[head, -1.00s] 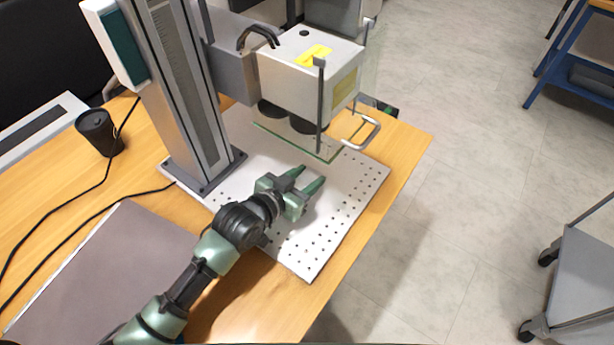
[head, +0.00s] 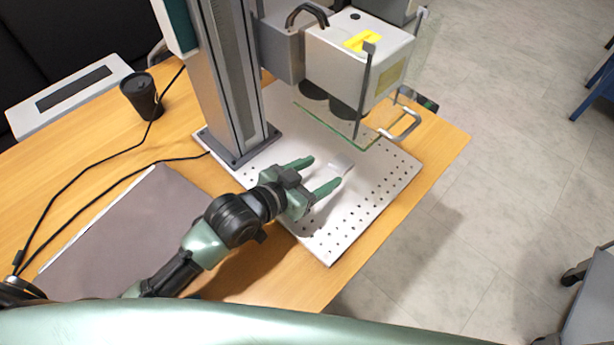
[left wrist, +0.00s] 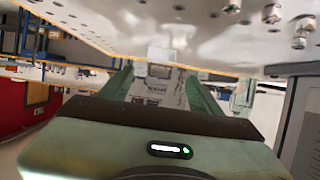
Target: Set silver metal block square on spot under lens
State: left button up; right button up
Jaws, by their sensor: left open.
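The silver metal block (head: 341,165) is a small pale piece on the perforated metal plate (head: 372,190), below the marker's head. It lies just beyond and partly between the fingertips of my left gripper (head: 326,171). That gripper is open, low over the plate, its fingers pointing toward the block. In the left wrist view, which appears upside down, a small pale shape that looks like the block (left wrist: 159,70) shows between the green fingers. I cannot tell whether a finger touches it. The lens (head: 347,108) hangs above and behind the block. My right gripper is out of view.
The marker head (head: 355,60) and a glass shield (head: 330,122) overhang the plate. The column (head: 232,80) stands left of it. The plate's front right area is bare.

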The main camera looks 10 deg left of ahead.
pick_arm(q)
jog(key=v, duration=0.4)
jog(key=shift+s+a+r, duration=0.1)
dwell(0.5)
